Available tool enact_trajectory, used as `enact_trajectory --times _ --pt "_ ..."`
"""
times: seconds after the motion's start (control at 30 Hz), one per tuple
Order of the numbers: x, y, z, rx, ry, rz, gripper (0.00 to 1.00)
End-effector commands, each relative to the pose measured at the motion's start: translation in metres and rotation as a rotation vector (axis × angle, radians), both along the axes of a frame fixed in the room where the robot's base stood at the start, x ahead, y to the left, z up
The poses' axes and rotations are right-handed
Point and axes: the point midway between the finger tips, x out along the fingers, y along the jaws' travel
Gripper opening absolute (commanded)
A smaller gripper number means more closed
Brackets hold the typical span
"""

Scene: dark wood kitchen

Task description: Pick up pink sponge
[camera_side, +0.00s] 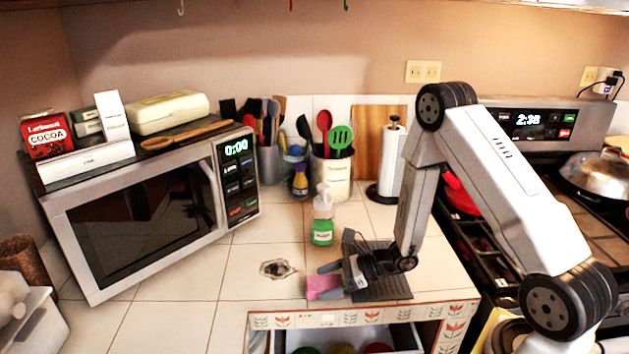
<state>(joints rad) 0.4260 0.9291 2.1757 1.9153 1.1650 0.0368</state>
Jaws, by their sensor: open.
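The pink sponge (322,287) lies on the tiled counter near its front edge, at the left end of a dark grey mat or rack (392,288). My gripper (328,281) is low over the counter and points left, with its fingers at the sponge. The jaws are open. One finger shows along the top of the sponge and part of the gripper hides its right side. I cannot tell whether the fingers touch it.
A green soap bottle (322,228) stands just behind the gripper. A microwave (150,205) stands at the left. Utensil crocks (332,178) and a paper towel roll (391,160) stand at the back. An open drawer (350,338) is below the front edge. Tiles left of the sponge are mostly clear.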

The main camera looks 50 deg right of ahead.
Motion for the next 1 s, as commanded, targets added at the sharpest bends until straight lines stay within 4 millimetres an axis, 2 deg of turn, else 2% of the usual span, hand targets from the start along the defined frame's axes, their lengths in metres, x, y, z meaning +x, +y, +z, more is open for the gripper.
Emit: enact_trajectory --times 0.4,0.63,1.0 --pt "-0.0003 -0.0003 0.0001 0.001 0.001 0.0 1.0" --pt "-0.0003 -0.0003 0.0001 0.001 0.001 0.0 0.27" --pt "-0.0002 -0.0003 0.0022 0.0 0.0 -0.001 0.25"
